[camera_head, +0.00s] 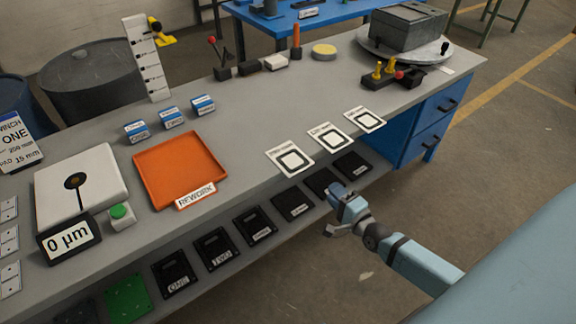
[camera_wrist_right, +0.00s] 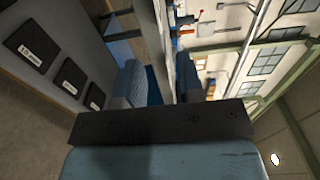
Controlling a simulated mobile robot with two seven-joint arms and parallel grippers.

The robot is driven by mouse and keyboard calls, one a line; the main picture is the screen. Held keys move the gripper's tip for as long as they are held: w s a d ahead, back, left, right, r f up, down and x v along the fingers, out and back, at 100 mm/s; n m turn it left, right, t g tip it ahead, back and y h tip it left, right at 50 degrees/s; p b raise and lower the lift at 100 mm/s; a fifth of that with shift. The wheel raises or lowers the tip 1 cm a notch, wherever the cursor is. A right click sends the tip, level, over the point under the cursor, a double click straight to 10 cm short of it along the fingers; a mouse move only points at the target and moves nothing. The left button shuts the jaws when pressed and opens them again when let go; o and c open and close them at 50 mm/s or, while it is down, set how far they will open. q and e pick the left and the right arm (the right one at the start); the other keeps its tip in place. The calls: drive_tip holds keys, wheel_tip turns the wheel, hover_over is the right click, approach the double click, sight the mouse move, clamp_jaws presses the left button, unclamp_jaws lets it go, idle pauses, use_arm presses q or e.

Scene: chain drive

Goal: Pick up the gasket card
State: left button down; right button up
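My right gripper (camera_head: 337,206) is in front of the bench edge, apart from the cards and nearer the camera. Its two fingers stand apart in the right wrist view (camera_wrist_right: 160,82), with nothing held between them. No card shows clearly in that view. My left gripper is not in view.
An orange REWORK tray (camera_head: 181,168) and several small blue-and-white boxes (camera_head: 172,118) are left of the cards. A lower shelf holds several black plates (camera_head: 255,228) below the bench edge. A grey box (camera_head: 407,27) stands on a turntable at the back right. Bench around the cards is clear.

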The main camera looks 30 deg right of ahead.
approach(308, 164)
drive_tip(key=w, duration=0.5)
drive_tip(key=shift+w+a+f, duration=0.1)
drive_tip(key=shift+w+a, duration=0.05)
drive_tip(key=shift+w, duration=1.1)
drive_tip(key=shift+w+a, duration=0.2)
drive_tip(key=shift+w, duration=1.05)
clamp_jaws()
